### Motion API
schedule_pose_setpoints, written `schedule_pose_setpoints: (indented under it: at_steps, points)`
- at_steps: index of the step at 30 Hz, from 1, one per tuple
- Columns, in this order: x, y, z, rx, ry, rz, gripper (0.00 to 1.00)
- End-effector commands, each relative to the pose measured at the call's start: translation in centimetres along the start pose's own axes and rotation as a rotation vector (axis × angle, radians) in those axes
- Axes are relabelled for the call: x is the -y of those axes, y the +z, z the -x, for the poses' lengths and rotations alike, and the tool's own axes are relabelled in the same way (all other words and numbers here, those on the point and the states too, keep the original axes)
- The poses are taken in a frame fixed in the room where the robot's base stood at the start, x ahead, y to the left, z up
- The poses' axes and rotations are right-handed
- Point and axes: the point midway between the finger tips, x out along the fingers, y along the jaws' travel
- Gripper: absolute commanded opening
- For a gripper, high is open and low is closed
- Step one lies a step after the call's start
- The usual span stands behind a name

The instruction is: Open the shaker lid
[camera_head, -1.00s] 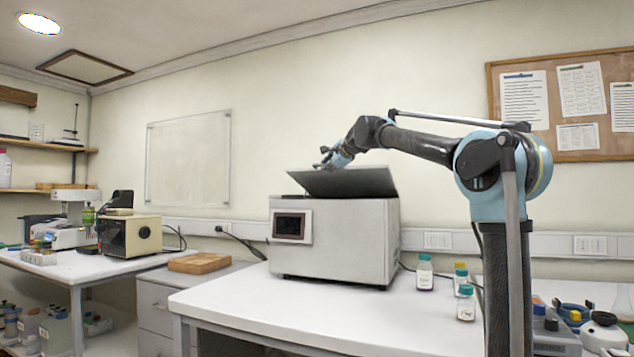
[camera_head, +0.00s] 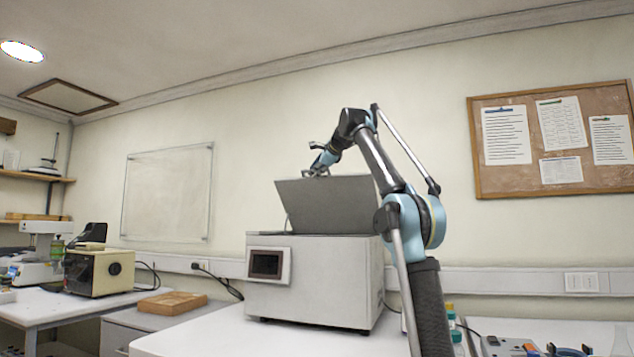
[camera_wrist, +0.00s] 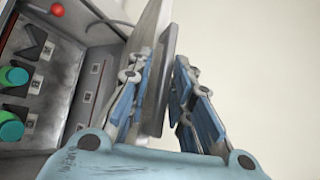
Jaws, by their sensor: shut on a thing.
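The shaker (camera_head: 312,280) is a white box with a dark display on its front, standing on the white table. Its grey lid (camera_head: 328,205) is tilted up steeply from the back of the box. My gripper (camera_head: 316,172) is at the lid's upper edge. In the wrist view my gripper (camera_wrist: 165,90) has its blue-padded fingers on both sides of the lid's edge (camera_wrist: 168,75), shut on it. The wrist view also shows the shaker's inside (camera_wrist: 70,80), with green-capped bottles (camera_wrist: 14,78) in holders and a red knob (camera_wrist: 57,9).
Capped bottles (camera_head: 449,312) stand right of the shaker, partly hidden behind my arm. A wooden block (camera_head: 172,302) lies on a lower cabinet at left. A beige instrument (camera_head: 98,270) stands on the left bench. The wall is close behind the shaker.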

Motion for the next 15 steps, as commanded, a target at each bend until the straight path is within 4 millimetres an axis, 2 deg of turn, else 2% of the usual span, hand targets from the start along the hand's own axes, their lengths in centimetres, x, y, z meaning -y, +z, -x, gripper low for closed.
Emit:
schedule_pose_setpoints:
  at_steps: [15]
  points:
    - [0.83,-0.33,0.52,-0.001,-0.001,0.0,0.0]
